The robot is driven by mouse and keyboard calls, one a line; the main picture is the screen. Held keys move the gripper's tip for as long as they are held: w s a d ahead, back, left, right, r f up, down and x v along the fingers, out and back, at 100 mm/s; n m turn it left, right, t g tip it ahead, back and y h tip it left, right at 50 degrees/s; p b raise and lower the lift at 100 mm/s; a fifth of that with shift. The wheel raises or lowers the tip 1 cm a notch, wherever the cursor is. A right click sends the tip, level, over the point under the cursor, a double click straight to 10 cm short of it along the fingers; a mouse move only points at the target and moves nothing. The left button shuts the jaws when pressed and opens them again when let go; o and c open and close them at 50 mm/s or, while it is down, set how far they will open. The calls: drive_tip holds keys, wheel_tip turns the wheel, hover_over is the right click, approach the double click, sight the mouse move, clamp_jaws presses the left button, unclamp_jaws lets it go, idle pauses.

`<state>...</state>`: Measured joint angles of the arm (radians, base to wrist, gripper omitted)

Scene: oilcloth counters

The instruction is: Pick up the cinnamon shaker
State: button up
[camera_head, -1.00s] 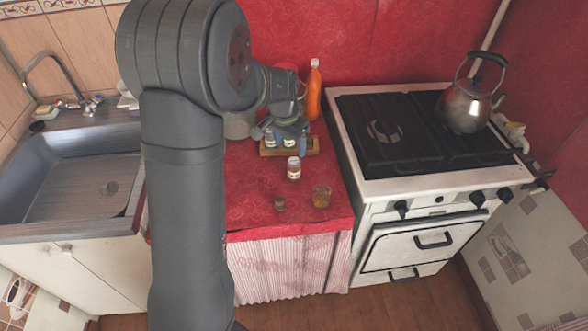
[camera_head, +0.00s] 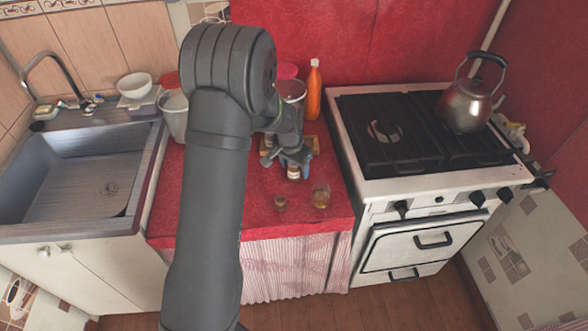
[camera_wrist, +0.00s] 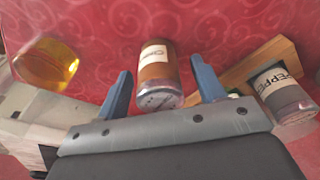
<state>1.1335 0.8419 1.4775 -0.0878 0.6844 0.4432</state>
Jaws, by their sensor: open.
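The cinnamon shaker (camera_wrist: 157,75) is a small clear jar with brown contents and a white label, only part of whose lettering I can read. In the wrist view it lies between the two blue fingertips of my gripper (camera_wrist: 163,88), which is open with a gap on both sides. In the head view my gripper (camera_head: 294,160) is over the red counter, and the shaker (camera_head: 293,173) shows just below it, partly hidden by the fingers.
A glass of yellow liquid (camera_wrist: 48,64) is at the left. A small brown jar (camera_head: 280,203) and an orange bottle (camera_head: 314,92) are on the counter; the stove (camera_head: 360,172) is right.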

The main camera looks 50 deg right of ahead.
drive_tip(key=c, duration=1.1)
drive_tip(key=shift+r, duration=0.15)
